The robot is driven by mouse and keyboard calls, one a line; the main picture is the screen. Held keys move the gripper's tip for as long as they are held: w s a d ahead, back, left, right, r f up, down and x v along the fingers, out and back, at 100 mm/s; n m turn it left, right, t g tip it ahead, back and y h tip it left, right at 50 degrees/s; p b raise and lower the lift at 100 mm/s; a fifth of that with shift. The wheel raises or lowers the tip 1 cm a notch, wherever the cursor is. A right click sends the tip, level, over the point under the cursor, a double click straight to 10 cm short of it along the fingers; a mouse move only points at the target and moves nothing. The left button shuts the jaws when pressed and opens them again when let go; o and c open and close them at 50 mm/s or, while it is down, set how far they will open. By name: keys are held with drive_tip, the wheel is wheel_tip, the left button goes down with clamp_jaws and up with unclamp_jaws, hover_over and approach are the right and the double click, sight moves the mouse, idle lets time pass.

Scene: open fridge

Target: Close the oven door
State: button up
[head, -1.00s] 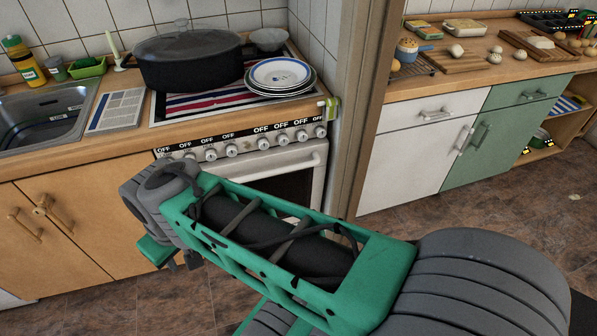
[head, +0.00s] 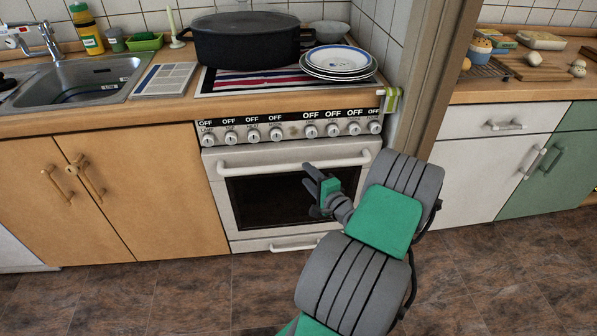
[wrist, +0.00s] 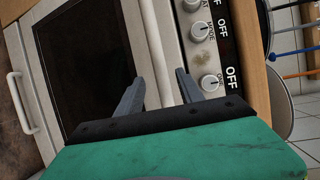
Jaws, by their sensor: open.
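The oven door (head: 290,212) is a pale front with a dark window and a long white bar handle (head: 250,164) along its top. It stands upright below the knob panel and looks shut or nearly so; I cannot tell if a small gap is left. My gripper (head: 307,175) is open and empty in front of the upper door, close to the handle. In the wrist view the view is turned sideways, and the fingers (wrist: 160,77) point at the door front, with the handle (wrist: 155,52) showing between them. Whether they touch it is not clear.
The knob panel (head: 290,130) is just above the door, and a drawer handle (head: 293,245) is below it. A black pot (head: 248,45) and stacked plates (head: 338,62) stand on top. Wooden cabinets (head: 150,190) are left, a wall edge (head: 430,80) right. The floor in front is clear.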

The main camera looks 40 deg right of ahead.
sight(300, 168)
drive_tip(key=x, duration=0.6)
drive_tip(key=shift+w, duration=0.25)
drive_tip(key=shift+c, duration=0.3)
clamp_jaws()
drive_tip(key=shift+a, duration=0.1)
idle(0.6)
